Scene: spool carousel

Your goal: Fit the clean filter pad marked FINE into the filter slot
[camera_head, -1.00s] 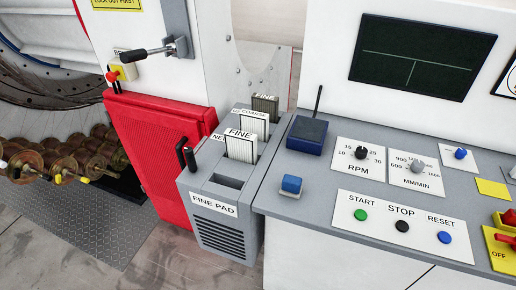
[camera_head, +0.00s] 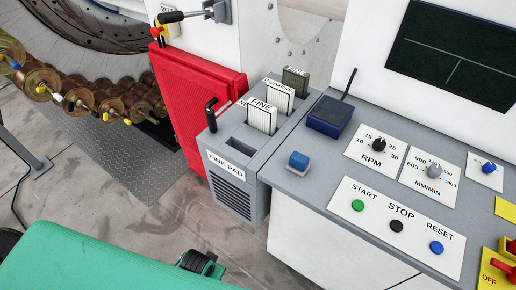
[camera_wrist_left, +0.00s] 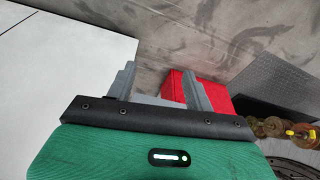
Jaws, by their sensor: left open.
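A white pad marked FINE (camera_head: 261,118) stands upright in the grey rack. Behind it stand a white pad marked COARSE (camera_head: 279,97) and a darker grey pad marked FINE (camera_head: 295,82). In front of them an empty dark slot (camera_head: 240,146) opens in the top of the grey housing labelled FINE PAD (camera_head: 230,192). My left gripper (camera_wrist_left: 157,88) is open, its two grey fingers apart with nothing between them. In the head view my green arm part fills the lower left, and the fingers cannot be made out there. My right gripper is not in view.
A black handle (camera_head: 210,114) stands beside the slot. A blue box with an antenna (camera_head: 330,116) and a blue button (camera_head: 298,160) sit on the console (camera_head: 300,187) at right. A red panel (camera_head: 195,95) and brown spools (camera_head: 110,92) lie to the left.

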